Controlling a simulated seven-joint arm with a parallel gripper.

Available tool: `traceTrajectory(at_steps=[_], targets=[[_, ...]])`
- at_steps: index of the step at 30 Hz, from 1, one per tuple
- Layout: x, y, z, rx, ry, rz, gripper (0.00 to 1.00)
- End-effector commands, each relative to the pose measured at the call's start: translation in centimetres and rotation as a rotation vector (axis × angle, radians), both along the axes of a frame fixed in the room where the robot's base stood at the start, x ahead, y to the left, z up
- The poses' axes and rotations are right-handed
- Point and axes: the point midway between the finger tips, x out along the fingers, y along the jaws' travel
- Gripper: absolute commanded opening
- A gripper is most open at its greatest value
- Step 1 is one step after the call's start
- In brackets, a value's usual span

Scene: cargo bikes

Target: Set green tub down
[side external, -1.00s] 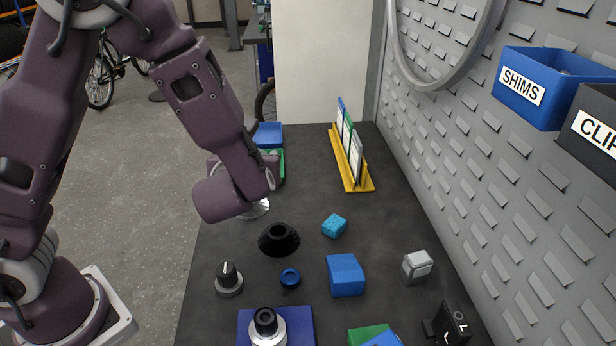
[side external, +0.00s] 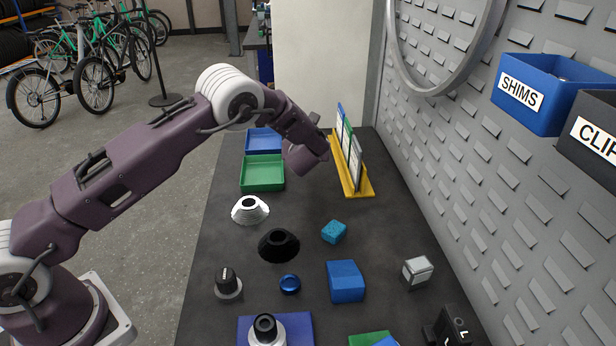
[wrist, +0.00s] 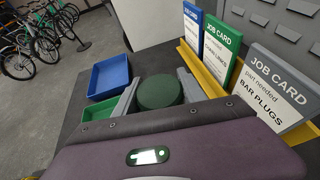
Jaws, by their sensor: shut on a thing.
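The green tub (wrist: 160,92) is dark green and round, seen from above in the wrist view. My gripper (wrist: 158,96) is shut on it, with one grey finger on each side. In the side external view my wrist end is at the far part of the bench, between the trays and the yellow card rack. The fingers and the tub are hidden there behind my own wrist. I cannot tell how high the tub is above the bench.
A green tray (side external: 263,186) and a blue tray (side external: 264,146) lie left of my wrist. The yellow rack (side external: 356,185) with upright job cards stands close on the right. A white cone-shaped part (side external: 249,211) and a black one (side external: 279,246) stand nearer. Dark bench top between is bare.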

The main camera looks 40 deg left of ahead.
Motion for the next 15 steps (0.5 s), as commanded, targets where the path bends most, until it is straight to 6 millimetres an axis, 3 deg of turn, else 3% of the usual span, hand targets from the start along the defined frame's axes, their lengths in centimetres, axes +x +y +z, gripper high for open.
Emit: traceTrajectory(at_steps=[3, 12, 15], targets=[[0.0, 0.0, -2.6, 0.001, 0.001, -0.001, 0.04], [0.0, -0.1, -7.1, 0.001, -0.001, 0.000, 0.04], [0.0, -0.1, -7.3, 0.000, -0.005, 0.000, 0.04]])
